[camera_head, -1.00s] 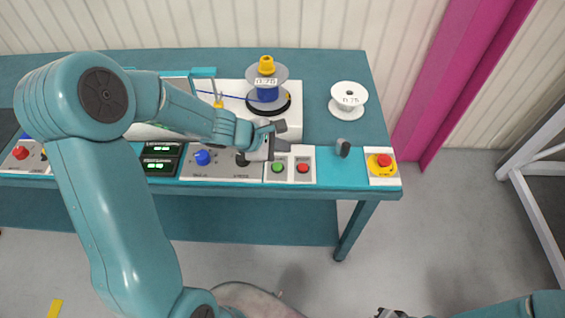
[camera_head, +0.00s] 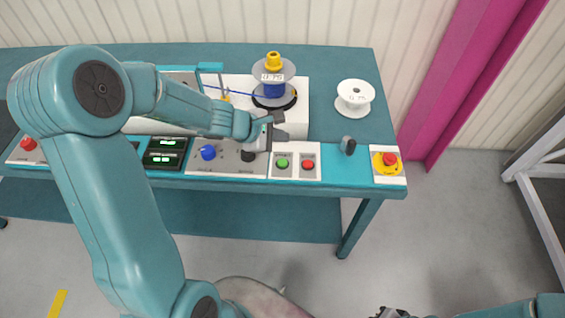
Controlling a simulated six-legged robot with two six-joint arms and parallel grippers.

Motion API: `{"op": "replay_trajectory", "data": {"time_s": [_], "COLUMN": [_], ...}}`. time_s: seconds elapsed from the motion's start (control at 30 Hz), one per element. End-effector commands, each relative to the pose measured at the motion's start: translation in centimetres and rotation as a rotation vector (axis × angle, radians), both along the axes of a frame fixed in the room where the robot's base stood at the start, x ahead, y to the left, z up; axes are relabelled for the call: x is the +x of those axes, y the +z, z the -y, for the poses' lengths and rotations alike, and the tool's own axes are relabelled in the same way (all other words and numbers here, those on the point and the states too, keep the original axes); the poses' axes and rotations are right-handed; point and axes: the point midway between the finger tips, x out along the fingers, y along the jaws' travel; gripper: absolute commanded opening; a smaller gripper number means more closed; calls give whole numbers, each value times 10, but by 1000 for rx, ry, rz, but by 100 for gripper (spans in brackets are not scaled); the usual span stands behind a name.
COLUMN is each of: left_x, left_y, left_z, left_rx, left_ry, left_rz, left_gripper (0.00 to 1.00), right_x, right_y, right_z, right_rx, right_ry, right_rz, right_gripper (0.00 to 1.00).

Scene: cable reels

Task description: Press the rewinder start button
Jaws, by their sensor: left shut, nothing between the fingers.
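The green button (camera_head: 282,163) and the red button (camera_head: 308,164) sit side by side on a white panel at the front edge of the teal bench (camera_head: 352,206). My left gripper (camera_head: 281,128) is shut and empty. In the picture it shows just above the green button, with a visible gap between its fingertips and the button. I cannot tell its exact height over the bench. My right gripper (camera_head: 392,313) is only partly in view at the bottom edge, and its jaws cannot be made out.
A spool with blue wire (camera_head: 273,88) stands behind my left gripper. An empty white reel (camera_head: 355,97) stands to the right. A grey knob (camera_head: 348,144), a blue knob (camera_head: 208,152), a black knob (camera_head: 249,155) and a yellow-ringed emergency stop (camera_head: 386,161) are nearby.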

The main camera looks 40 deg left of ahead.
Motion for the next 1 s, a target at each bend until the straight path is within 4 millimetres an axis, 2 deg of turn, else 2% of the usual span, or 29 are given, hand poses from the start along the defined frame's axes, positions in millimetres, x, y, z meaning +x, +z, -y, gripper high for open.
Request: {"op": "replay_trajectory", "data": {"time_s": [0.03, 0.3, 0.5, 1.0], "left_x": [0, 0, 0, 0], "left_y": [-11, -51, -74, -76], "left_z": [0, 0, 0, 0], "left_rx": [0, 0, 1, 0], "left_ry": [-1, -1, -1, 0], "left_rz": [-1, -2, 0, 0], "left_gripper": [0, 0, 0, 0], "right_x": [0, 0, 0, 0], "right_y": [-10, -45, -70, -73], "right_z": [0, 0, 0, 0], "right_rx": [0, 0, 0, 0], "right_ry": [0, 0, 0, 0], "right_rz": [0, 0, 0, 0], "right_gripper": [0, 0, 0, 0]}}
